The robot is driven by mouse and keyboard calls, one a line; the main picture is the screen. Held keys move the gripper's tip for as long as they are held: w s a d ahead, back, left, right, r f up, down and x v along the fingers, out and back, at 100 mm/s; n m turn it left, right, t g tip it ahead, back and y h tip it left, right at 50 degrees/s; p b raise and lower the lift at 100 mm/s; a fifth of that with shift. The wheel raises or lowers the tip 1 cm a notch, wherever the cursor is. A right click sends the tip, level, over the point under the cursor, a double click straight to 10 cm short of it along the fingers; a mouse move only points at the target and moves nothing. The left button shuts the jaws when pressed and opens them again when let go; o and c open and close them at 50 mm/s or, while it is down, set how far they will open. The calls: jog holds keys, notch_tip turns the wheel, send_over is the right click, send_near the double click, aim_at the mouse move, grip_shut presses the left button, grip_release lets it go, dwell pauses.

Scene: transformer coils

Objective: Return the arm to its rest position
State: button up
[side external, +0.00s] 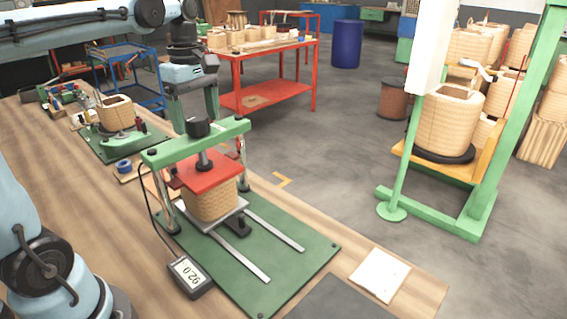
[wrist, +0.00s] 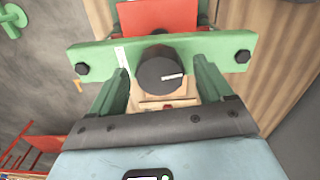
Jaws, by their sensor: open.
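My gripper (side external: 196,108) is at the green press, close to the black knob on its top crossbar. In the wrist view my gripper (wrist: 162,76) is open, with its green fingers spread to either side of the black knob (wrist: 161,68) in the picture. Whether they touch the knob cannot be told. The knob also shows in the side view (side external: 198,127). Below the crossbar (side external: 228,130), the red press plate (side external: 205,172) sits on top of a tan wound coil (side external: 211,204), which stands upright on a grey plate over the rails. The red plate also shows in the wrist view (wrist: 157,17).
A digital readout box (side external: 190,275) with a cable stands at the front of the press. A green fixture with a coil (side external: 116,113) and blue tape (side external: 123,166) are to the left. A white paper (side external: 380,275) lies right. A green rack (side external: 482,185) stands on the floor.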

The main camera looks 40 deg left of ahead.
dwell(0.3)
jog(key=shift+r, duration=0.1)
notch_tip(320, 180, up, 12)
notch_tip(320, 180, down, 12)
jog(key=shift+f, duration=0.2)
jog(key=shift+r+n, duration=0.25)
jog(key=shift+n, duration=0.05)
notch_tip(320, 180, up, 12)
jog(key=f, duration=0.1)
jog(key=shift+f, duration=3.5)
